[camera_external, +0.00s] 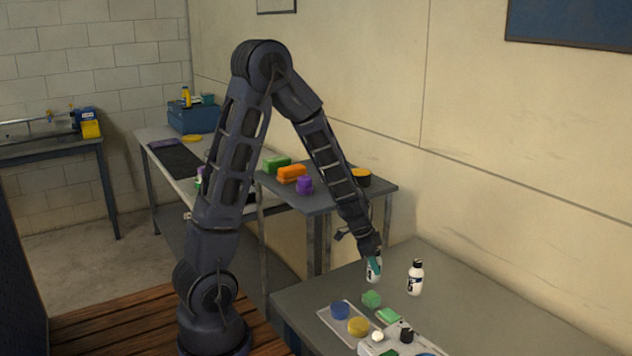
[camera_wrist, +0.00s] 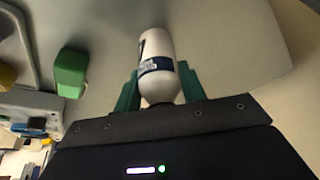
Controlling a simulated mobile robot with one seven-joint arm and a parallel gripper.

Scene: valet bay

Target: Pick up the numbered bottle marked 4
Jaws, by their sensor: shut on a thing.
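My gripper (camera_external: 374,265) is at the far part of the grey table, with its teal fingers shut on a white bottle (camera_external: 372,276) with a dark label. In the wrist view the same bottle (camera_wrist: 155,50) sits between the green fingers (camera_wrist: 157,88), its dark cap towards the palm. I cannot read a number on its label, nor tell whether its base touches the table. A second white bottle (camera_external: 415,279) with a black cap and dark label stands upright to the right, apart from my gripper. Its number is too small to read.
A green block (camera_external: 371,299) lies just in front of the held bottle; it also shows in the wrist view (camera_wrist: 71,73). A tray (camera_external: 330,318) with blue and yellow round pieces is nearer. A cluttered white holder (camera_external: 371,349) stands beside it. Table right of the bottles is clear.

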